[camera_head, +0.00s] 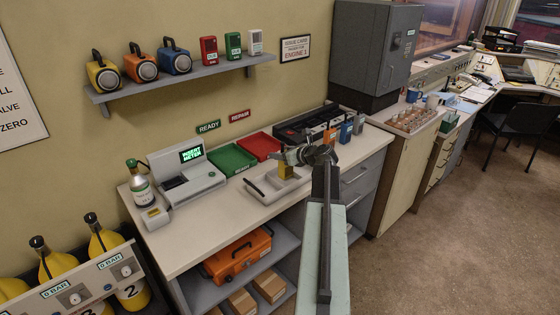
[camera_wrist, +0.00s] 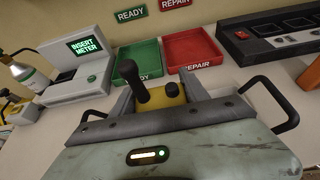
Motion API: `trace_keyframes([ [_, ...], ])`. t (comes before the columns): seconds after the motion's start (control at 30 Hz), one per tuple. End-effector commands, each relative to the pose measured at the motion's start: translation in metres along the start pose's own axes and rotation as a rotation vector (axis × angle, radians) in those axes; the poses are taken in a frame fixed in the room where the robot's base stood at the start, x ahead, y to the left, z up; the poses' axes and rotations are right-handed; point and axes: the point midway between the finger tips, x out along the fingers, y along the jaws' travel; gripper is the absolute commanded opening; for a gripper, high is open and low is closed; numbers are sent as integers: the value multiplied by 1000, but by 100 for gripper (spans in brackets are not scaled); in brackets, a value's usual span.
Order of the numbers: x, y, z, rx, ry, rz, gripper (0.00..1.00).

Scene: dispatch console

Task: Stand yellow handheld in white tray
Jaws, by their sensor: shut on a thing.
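The yellow handheld (camera_head: 286,173) is upright at my gripper (camera_head: 301,158). In the wrist view, the handheld (camera_wrist: 168,97) shows its yellow top, a thick black antenna and a black knob between my grey fingers (camera_wrist: 160,104). My gripper is shut on it. The white tray (camera_head: 268,194) lies on the bench below and around it, with a black handle at its left. In the wrist view the tray's black handles (camera_wrist: 277,92) show at both sides, and my gripper hides most of the tray. I cannot tell whether the handheld touches the tray floor.
Behind stand a green tray (camera_head: 232,158) and a red tray (camera_head: 260,146). A dark rack (camera_head: 308,127) and orange, blue and grey handhelds (camera_head: 346,132) are at right. The bench front edge is near.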

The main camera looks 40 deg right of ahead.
Motion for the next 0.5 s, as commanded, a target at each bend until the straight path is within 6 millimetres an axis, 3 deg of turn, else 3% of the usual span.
trace_keyframes([
  [0.3,17,-7,2,0,0,2,0],
  [0.4,24,-5,-22,0,0,1,0],
  [0.5,28,-5,-33,0,-1,1,0],
])
